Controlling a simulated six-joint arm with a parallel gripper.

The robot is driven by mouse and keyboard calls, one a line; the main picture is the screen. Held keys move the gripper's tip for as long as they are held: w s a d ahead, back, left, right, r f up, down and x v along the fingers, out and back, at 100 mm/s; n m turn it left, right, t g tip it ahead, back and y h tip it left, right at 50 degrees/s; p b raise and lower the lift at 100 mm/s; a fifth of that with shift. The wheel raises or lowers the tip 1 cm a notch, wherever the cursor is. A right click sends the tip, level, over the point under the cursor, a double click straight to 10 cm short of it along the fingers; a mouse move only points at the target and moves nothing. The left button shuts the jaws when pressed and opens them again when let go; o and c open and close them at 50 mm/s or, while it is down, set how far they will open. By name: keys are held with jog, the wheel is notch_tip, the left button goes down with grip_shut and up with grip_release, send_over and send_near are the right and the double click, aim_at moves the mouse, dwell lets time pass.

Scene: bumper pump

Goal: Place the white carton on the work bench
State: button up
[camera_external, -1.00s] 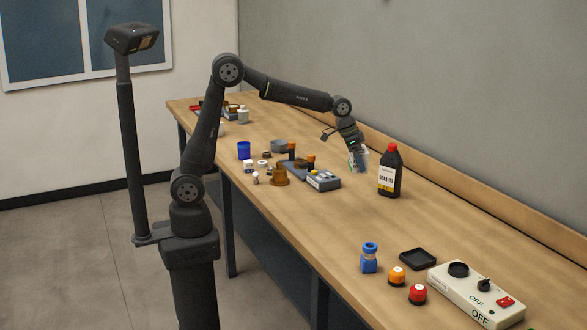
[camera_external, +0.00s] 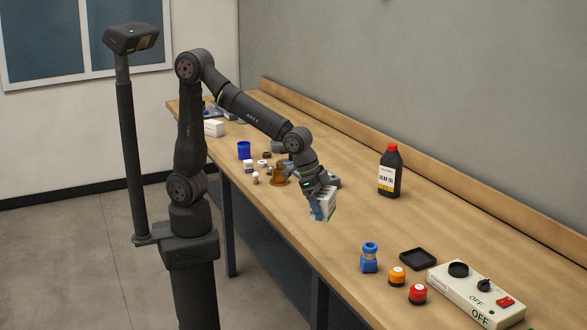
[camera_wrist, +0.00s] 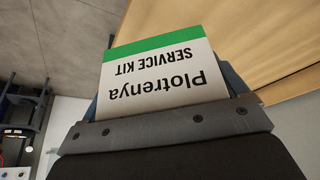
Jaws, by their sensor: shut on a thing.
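My gripper (camera_external: 322,206) is shut on a white carton (camera_external: 330,200). The carton has a green band and the words "Plotrenya SERVICE KIT", which read upside down in the wrist view (camera_wrist: 160,80). In the external view the carton is tilted and partly hidden by my fingers, in front of the middle of the work bench (camera_external: 350,222). It appears to be held above the bench, though the gap below it is hard to judge. In the wrist view the wooden top shows at the right and the floor at the left.
A black bottle with a red cap (camera_external: 389,172) stands behind and right. Small parts and a white box (camera_external: 214,128) are farther left.

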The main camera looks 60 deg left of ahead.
jog(key=f, duration=0.4)
jog(key=shift+w, duration=0.3)
send_over(347, 242)
jog(key=s, duration=0.1)
jog(key=f, duration=0.6)
jog(key=shift+s+a+f, duration=0.1)
jog(key=shift+a+f, duration=0.3)
jog(key=shift+f, duration=2)
jog(key=shift+f, duration=0.1)
jog(key=shift+f, duration=0.1)
jog(key=o, duration=0.9)
jog(key=v, duration=1.2)
